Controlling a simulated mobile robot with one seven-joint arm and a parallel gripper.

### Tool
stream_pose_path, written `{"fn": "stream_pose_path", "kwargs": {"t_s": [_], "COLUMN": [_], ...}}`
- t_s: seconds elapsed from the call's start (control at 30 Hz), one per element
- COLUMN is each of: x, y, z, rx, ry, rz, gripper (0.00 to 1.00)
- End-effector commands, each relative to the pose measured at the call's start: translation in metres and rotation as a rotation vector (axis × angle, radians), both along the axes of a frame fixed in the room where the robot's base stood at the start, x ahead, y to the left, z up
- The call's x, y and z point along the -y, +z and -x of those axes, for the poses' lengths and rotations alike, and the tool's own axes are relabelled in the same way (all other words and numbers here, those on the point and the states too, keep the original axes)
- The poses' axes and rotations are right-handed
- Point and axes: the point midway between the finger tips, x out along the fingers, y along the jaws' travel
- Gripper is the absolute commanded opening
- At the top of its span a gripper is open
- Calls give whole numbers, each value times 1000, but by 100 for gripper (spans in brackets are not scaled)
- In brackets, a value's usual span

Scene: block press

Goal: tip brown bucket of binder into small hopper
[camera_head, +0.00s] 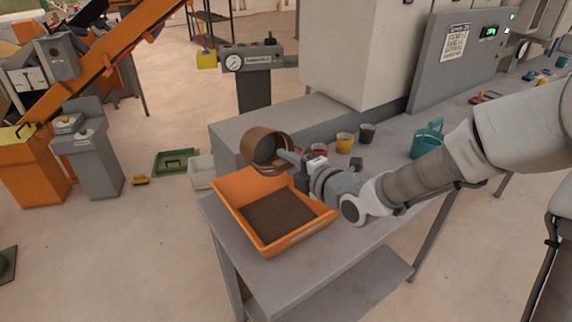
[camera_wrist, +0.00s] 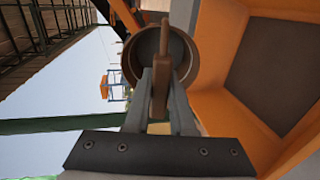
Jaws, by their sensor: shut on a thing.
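The brown bucket (camera_head: 258,163) hangs tilted onto its side over the back edge of the orange hopper (camera_head: 228,211), its open mouth showing a dark grey inside. Whether that grey is binder or bare wall I cannot tell. My gripper (camera_head: 291,158) is shut on the bucket's handle, at the bucket's right side. In the wrist view my gripper (camera_wrist: 162,88) clamps the upright brown handle, with the bucket (camera_wrist: 131,68) just beyond the fingertips. The hopper (camera_wrist: 213,70) fills the right there. A flat dark brown surface covers the hopper's bottom.
The hopper sits at the near left end of a grey bench (camera_head: 350,235). A pale bin (camera_head: 201,172) and a green tray (camera_head: 176,162) lie on the floor at left.

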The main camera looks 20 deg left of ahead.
Motion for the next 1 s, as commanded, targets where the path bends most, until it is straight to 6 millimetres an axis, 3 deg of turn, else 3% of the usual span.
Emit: {"fn": "stream_pose_path", "kwargs": {"t_s": [1.0], "x": [9], "y": [-18], "z": [7], "rx": [131], "ry": [-2], "rz": [-152], "gripper": [0]}}
